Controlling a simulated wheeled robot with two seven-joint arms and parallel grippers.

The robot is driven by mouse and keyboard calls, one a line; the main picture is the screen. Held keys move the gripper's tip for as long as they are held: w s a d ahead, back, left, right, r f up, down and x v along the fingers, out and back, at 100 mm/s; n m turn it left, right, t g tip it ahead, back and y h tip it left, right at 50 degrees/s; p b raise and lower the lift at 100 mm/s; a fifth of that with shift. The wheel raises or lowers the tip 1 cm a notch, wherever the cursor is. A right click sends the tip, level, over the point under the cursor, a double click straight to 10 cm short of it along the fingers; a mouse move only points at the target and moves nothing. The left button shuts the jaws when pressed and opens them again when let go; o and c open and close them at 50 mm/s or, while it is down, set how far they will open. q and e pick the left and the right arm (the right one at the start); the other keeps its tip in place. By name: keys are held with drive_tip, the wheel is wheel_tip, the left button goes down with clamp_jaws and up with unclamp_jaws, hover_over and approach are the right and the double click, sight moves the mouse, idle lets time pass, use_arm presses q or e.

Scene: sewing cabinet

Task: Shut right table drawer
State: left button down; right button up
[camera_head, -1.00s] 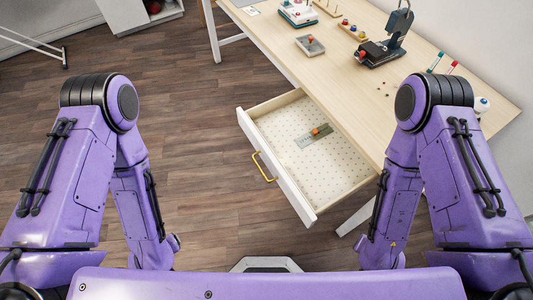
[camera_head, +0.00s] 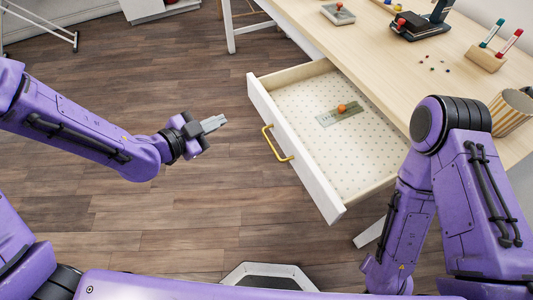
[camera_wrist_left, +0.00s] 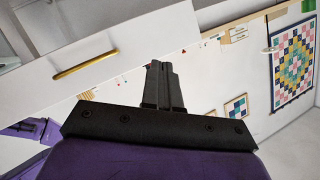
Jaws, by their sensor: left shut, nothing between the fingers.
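The table drawer (camera_head: 296,172) is pulled out from under the light wood table (camera_head: 390,75). Its white front carries a brass handle (camera_head: 277,143). Inside, on a dotted lining, lie a grey flat piece and a small orange item (camera_head: 341,109). My left gripper (camera_head: 220,122) is shut and empty, left of the drawer front and apart from it, above the floor. In the left wrist view, the closed fingers (camera_wrist_left: 163,75) show in front of the white drawer front, with the handle (camera_wrist_left: 85,65) to their left. My right gripper is out of view; only its arm shows.
On the table stand a dark sewing machine (camera_head: 415,25), a pen holder with markers (camera_head: 486,58) and a striped cup (camera_head: 512,110). My right arm is beside the drawer's right end. The wood floor (camera_head: 180,220) left of the drawer is clear.

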use_arm(q)
drive_tip(key=s+d+m+g+h, duration=0.2)
drive_tip(key=d+m+h, duration=0.1)
drive_tip(key=m, duration=0.5)
drive_tip(key=m+g, duration=0.2)
drive_tip(key=m, duration=0.6)
approach(278, 130)
drive_tip(key=shift+h, duration=0.3)
drive_tip(key=x, duration=0.6)
drive_tip(key=shift+w+d+f, duration=0.1)
drive_tip(key=shift+w+f, duration=0.1)
drive_tip(key=shift+f, duration=0.15)
